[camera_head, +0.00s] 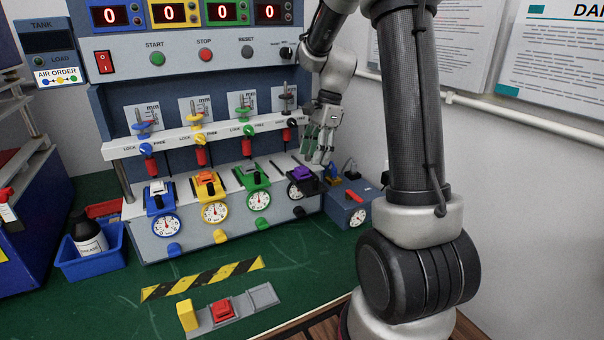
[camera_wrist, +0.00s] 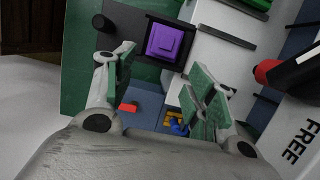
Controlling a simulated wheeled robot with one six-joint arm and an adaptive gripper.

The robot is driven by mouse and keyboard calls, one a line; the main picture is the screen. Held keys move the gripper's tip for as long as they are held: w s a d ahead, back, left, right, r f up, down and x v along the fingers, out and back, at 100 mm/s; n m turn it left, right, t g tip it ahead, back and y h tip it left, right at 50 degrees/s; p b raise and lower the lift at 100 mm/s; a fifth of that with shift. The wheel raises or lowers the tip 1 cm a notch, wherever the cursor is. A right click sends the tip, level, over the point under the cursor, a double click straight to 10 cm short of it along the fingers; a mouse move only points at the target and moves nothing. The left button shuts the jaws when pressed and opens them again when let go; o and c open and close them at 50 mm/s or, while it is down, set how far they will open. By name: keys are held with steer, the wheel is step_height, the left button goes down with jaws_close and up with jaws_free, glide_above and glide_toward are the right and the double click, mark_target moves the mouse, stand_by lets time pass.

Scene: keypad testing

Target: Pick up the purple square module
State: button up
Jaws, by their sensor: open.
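The purple square module (camera_wrist: 165,43) sits in a black square holder in the wrist view, just beyond my fingertips. In the head view the purple module (camera_head: 304,173) is on the rightmost station of the test bench, above a round dial. My gripper (camera_wrist: 162,68) is open and empty, with green-padded fingers apart on the left and right of the picture and the module showing between and past their tips. In the head view my gripper (camera_head: 318,148) hangs just above and right of the module. The exact gap to the module cannot be told.
Red-handled clamps and a white rail (camera_head: 200,135) stand behind the stations. A blue box with a dial (camera_head: 350,210) is right of the bench. A grey tray with yellow and red blocks (camera_head: 250,302) lies in front. A blue bin (camera_head: 95,262) holds a bottle at left.

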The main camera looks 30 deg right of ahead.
mark_target(302, 167)
steer(key=a, duration=0.3)
steer(key=shift+a, duration=0.2)
steer(key=shift+x, duration=1.45)
steer(key=shift+d, duration=0.2)
steer(key=c, duration=1.1)
